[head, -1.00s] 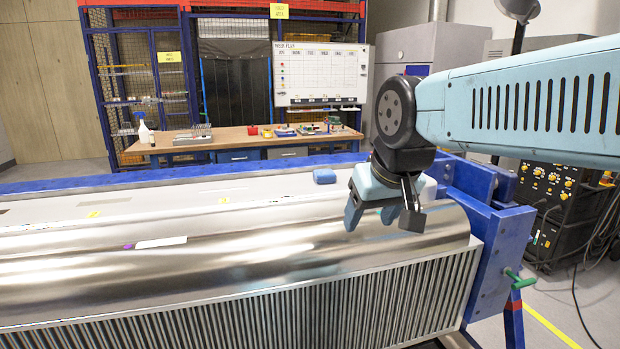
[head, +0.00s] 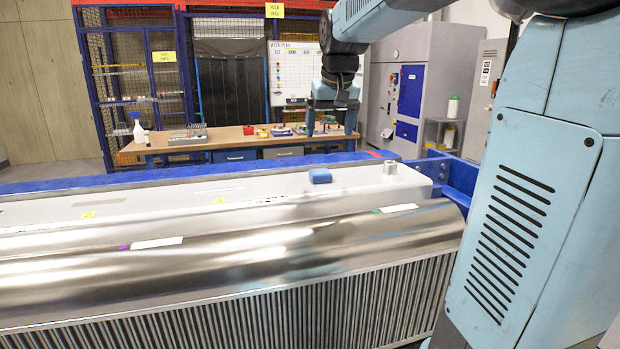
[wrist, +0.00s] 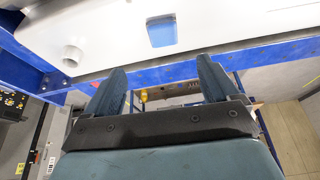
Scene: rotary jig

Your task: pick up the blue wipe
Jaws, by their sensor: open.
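The blue wipe (head: 320,176) is a small folded blue block lying on the flat pale top of the long metal workpiece (head: 250,205), near its right end. In the wrist view the wipe (wrist: 161,31) shows beyond the fingertips, at the top of the picture. My gripper (head: 331,134) is raised above and behind the wipe in the head view, its fingers pointing down and apart. In the wrist view my gripper (wrist: 160,78) has its two fingers spread with nothing between them. It does not touch the wipe.
A pale round stub (head: 390,169) stands on the workpiece to the right of the wipe. A blue beam (head: 200,176) runs along the far side. A wooden bench (head: 230,138) with tools stands behind. The surface around the wipe is clear.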

